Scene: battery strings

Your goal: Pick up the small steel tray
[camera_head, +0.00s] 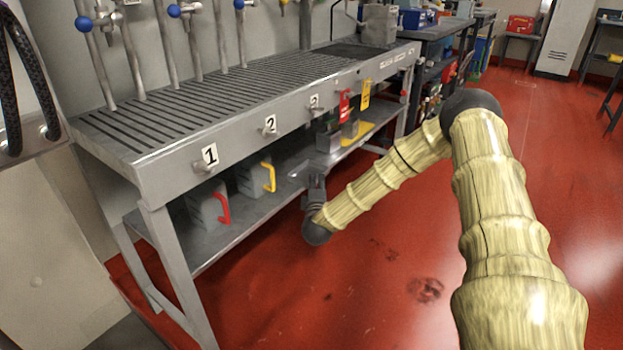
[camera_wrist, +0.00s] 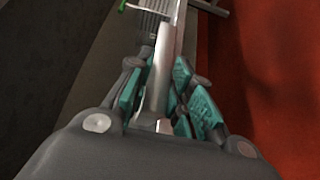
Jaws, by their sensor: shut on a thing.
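My gripper (camera_head: 315,180) is low at the front edge of the bench's lower shelf, right of the yellow-handled grey block. In the wrist view my gripper (camera_wrist: 160,98) has its teal-padded fingers closed on both sides of a thin, pale metal wall, which I take to be the small steel tray (camera_wrist: 158,85). The tray's full outline is hidden by the fingers.
The steel bench (camera_head: 163,165) has a slotted top and number plates on its front. A red-handled block (camera_head: 205,203) and a yellow-handled block (camera_head: 252,177) stand on the lower shelf (camera_head: 240,222). Red and yellow tags (camera_head: 365,95) hang at the right. The red floor (camera_head: 390,270) in front is clear.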

